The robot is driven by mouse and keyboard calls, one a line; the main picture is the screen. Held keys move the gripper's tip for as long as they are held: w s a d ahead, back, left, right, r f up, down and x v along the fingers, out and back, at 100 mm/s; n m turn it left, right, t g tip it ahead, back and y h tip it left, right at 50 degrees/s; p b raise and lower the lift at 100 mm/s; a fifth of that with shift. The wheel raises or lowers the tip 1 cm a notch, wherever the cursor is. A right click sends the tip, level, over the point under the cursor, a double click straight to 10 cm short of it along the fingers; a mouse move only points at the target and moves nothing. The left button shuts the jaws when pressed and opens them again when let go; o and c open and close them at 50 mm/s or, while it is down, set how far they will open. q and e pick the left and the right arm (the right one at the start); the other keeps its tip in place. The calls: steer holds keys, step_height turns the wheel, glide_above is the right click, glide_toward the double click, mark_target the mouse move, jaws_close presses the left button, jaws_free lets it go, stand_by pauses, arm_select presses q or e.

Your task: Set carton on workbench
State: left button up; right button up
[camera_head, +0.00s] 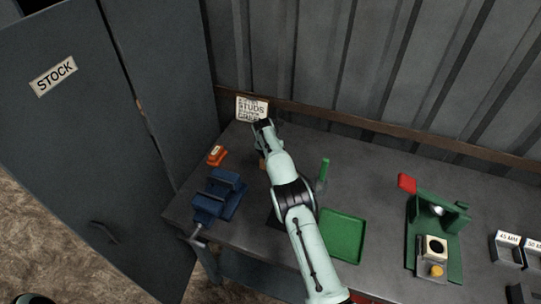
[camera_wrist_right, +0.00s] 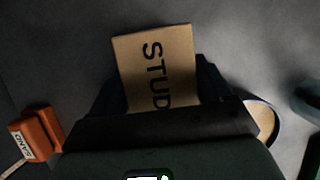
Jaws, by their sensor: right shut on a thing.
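The carton (camera_wrist_right: 157,65) is a brown box with black lettering that reads "STUD" in the right wrist view; its lower end is hidden by my gripper. My right gripper (camera_wrist_right: 158,100) is shut on it, one dark finger on each side. In the head view my right arm reaches over the back left of the grey workbench (camera_head: 370,170), and its wrist hides most of the gripper and carton. The frames do not clearly show whether the carton touches the bench top. My left gripper is not in view.
An orange block (camera_head: 217,155) and a blue vise (camera_head: 217,196) are left of my arm. A green tray (camera_head: 343,236) and a green fixture (camera_head: 437,230) are to its right. A "STUDS" sign (camera_head: 252,108) stands at the back, by the wall. A grey cabinet (camera_head: 70,140) is at left.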

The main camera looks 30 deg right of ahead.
steer(key=shift+d, duration=0.35)
steer(key=o, duration=1.1)
steer(key=shift+f, duration=0.15)
steer(key=shift+c, duration=0.2)
steer(key=o, duration=0.3)
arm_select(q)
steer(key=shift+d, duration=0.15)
arm_select(e)
steer(key=shift+o, duration=0.2)
steer(key=shift+a, duration=0.15)
steer(key=shift+r, duration=0.2)
steer(key=shift+s+r, duration=0.1)
steer(key=shift+r, duration=0.2)
steer(key=b+v, duration=0.1)
steer(key=v, duration=1)
steer(key=shift+r, duration=0.15)
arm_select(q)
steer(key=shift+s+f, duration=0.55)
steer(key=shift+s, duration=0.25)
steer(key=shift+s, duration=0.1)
